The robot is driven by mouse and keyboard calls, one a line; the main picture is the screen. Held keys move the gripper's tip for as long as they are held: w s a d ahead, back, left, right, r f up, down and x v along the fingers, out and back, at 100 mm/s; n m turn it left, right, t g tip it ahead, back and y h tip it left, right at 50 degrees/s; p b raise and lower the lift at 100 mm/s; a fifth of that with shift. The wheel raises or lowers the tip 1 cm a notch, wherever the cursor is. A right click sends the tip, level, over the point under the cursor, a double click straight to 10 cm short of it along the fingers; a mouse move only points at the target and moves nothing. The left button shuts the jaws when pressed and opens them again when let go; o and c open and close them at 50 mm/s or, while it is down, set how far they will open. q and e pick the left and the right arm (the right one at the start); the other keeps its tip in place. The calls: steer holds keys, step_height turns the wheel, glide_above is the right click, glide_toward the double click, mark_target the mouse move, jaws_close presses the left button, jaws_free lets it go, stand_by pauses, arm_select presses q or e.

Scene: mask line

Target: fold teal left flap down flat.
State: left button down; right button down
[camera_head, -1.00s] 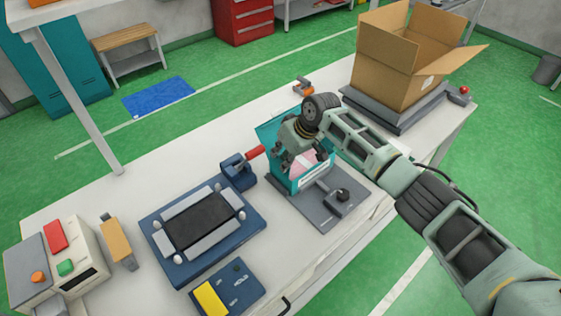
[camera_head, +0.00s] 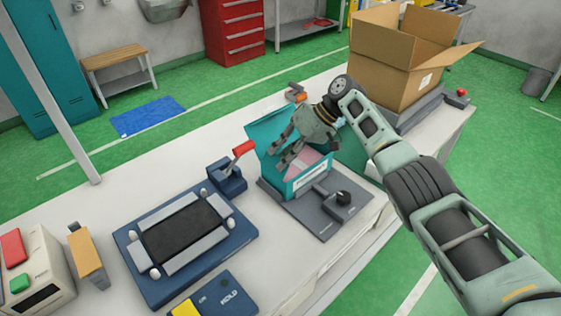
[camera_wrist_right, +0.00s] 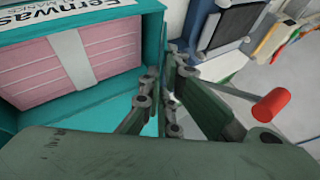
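The teal box (camera_head: 296,188) stands open on a dark grey fixture, with pink contents (camera_head: 306,163) inside. They also show in the wrist view (camera_wrist_right: 85,60). Its left flap (camera_head: 262,145) stands up, tilted outward. A darker teal flap (camera_head: 350,152) shows at the right, partly behind my arm. My right gripper (camera_head: 283,150) is over the box, fingers pointing left at the left flap. In the wrist view its fingers (camera_wrist_right: 160,105) are a little apart, with a teal strip between them; I cannot tell whether they touch it. My left gripper is not in view.
A blue clamp with a red handle (camera_head: 243,148) stands close left of the box. A black knob (camera_head: 343,197) is on the fixture in front. A blue frame fixture (camera_head: 140,277) lies left. A cardboard box (camera_head: 400,75) stands at the back right.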

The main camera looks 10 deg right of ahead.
steer(key=shift+r, duration=0.1)
stand_by(0.3)
steer(key=c, duration=1.9)
jaws_free()
steer(key=shift+s, duration=0.1)
steer(key=shift+d, duration=0.1)
steer(key=v, duration=1.1)
steer(key=shift+d+r, duration=0.25)
steer(key=shift+r, duration=0.05)
steer(key=shift+c, duration=0.6)
